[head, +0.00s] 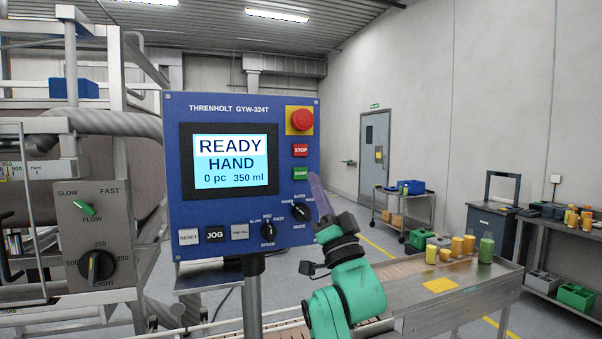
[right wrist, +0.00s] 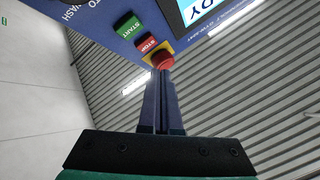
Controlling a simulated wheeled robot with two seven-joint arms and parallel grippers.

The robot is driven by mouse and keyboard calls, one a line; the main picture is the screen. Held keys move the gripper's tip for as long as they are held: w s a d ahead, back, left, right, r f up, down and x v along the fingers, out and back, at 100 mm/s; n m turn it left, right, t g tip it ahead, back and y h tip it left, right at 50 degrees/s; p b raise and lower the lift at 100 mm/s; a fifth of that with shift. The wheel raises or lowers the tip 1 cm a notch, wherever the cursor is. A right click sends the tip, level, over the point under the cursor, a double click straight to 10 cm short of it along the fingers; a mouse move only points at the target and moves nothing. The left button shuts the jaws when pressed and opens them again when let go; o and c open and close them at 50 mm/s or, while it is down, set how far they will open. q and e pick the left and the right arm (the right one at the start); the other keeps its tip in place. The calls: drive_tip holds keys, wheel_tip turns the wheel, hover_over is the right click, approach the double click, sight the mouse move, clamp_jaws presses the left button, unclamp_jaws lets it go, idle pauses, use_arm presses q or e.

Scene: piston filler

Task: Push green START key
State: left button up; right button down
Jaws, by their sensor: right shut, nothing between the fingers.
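The green START key (head: 301,173) sits on the right side of the blue control panel (head: 180,150), just below the red STOP key (head: 301,150). In the right wrist view the START key (right wrist: 128,26) shows at the upper left, with the STOP key (right wrist: 147,43) beside it. My right gripper (head: 315,178) is shut and empty, its fingers pointing up just right of and below the START key. In the right wrist view its closed fingers (right wrist: 160,85) point toward the panel. I cannot tell the exact gap to the panel. My left gripper is not in view.
A red emergency knob (head: 301,120) on a yellow base is above STOP; it also shows near my fingertips in the right wrist view (right wrist: 163,61). The screen (head: 231,160) reads READY, HAND, 0 pc, 350 ml. A mode dial (head: 301,211) is below START. A conveyor table (head: 445,292) with bottles stands right.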

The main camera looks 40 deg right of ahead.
sight(301, 173)
drive_tip(key=shift+w+d+p, duration=0.15)
drive_tip(key=shift+w+d, duration=0.15)
drive_tip(key=shift+w, duration=0.65)
drive_tip(key=shift+w+d+p, duration=0.15)
drive_tip(key=shift+w+d, duration=0.2)
drive_tip(key=shift+w, duration=0.55)
drive_tip(key=shift+w+d+p, duration=0.15)
drive_tip(key=shift+w+d, duration=0.15)
drive_tip(key=shift+w, duration=0.65)
drive_tip(key=shift+w, duration=0.1)
drive_tip(key=shift+w+d, duration=0.15)
drive_tip(key=shift+w, duration=0.15)
